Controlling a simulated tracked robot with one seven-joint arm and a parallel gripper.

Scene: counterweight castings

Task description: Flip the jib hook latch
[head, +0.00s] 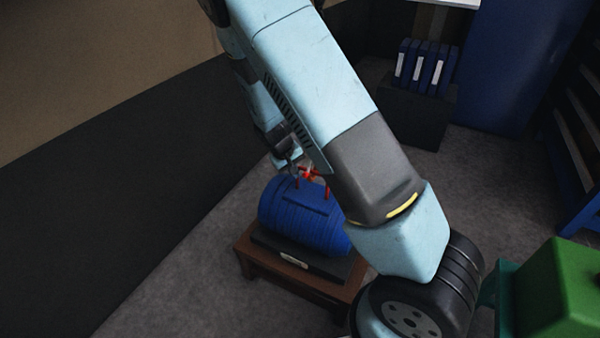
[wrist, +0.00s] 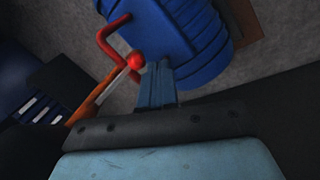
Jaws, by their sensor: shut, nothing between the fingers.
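A blue ribbed drum-like casting (head: 300,222) lies on a black base with a pale label. It also fills the top of the wrist view (wrist: 195,30). A red fitting (head: 308,175) stands on its top. In the wrist view a bent red rod (wrist: 103,38) and an orange-brown lever (wrist: 103,93) with a red ball end (wrist: 136,61) show; I cannot tell for certain which part is the latch. My gripper (wrist: 160,70) is shut and empty, its fingertips just right of the red ball; contact cannot be told.
The casting stands on a low brown wooden table (head: 249,257). A green block (head: 556,290) is at lower right. Blue binders (head: 425,66) stand on a dark box behind. A blue shelf rack (head: 574,150) is at far right. Grey floor at left is clear.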

